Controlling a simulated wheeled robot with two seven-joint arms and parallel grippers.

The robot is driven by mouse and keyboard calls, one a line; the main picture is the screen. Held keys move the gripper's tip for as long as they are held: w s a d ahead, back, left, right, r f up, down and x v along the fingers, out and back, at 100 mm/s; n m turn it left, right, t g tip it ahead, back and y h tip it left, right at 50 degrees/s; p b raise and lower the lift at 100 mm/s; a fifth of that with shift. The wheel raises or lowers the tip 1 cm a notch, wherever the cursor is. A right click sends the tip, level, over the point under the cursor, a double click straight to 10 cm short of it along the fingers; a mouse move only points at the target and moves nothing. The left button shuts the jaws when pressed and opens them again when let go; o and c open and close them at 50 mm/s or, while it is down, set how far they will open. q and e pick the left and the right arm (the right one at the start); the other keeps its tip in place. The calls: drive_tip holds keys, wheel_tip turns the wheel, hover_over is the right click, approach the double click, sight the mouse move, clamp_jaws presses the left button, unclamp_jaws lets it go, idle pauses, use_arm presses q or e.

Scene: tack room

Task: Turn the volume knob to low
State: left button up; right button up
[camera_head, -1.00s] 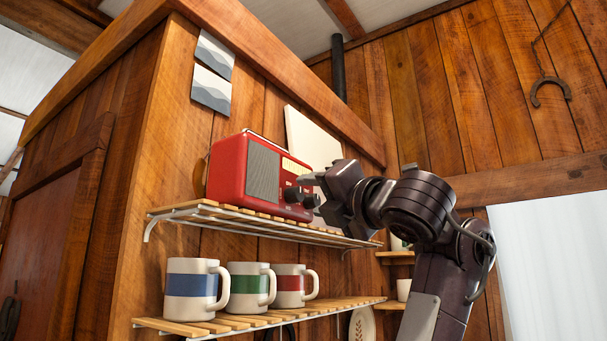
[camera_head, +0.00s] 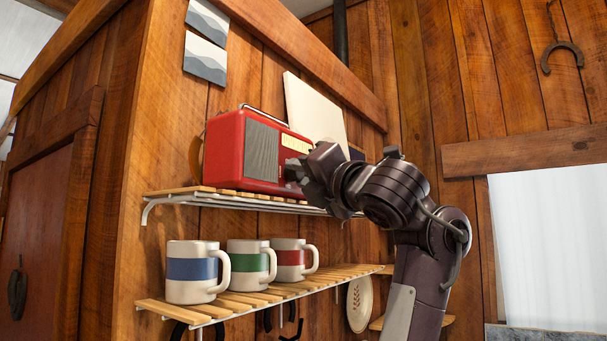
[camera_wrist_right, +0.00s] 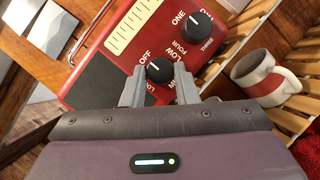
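The red radio (camera_head: 225,150) stands on the upper slatted shelf, and its knob side is partly hidden by my right gripper (camera_head: 299,174) in the head view. In the right wrist view the volume knob (camera_wrist_right: 159,70) is black with a white mark that points up and left, towards OFF. LOW is printed to its upper right. The fingers of my right gripper (camera_wrist_right: 160,80) are apart, one on each side of this knob. I cannot tell whether they touch it. My left gripper is in neither view.
A second black knob (camera_wrist_right: 197,25) sits above and right of the volume knob. Three mugs, blue-banded (camera_head: 190,270), green-banded (camera_head: 246,264) and red-banded (camera_head: 288,259), stand on the lower shelf (camera_head: 240,303). A pale board (camera_head: 312,108) leans behind the radio.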

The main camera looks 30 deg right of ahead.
drive_tip(key=c, duration=0.4)
drive_tip(key=shift+c, duration=0.2)
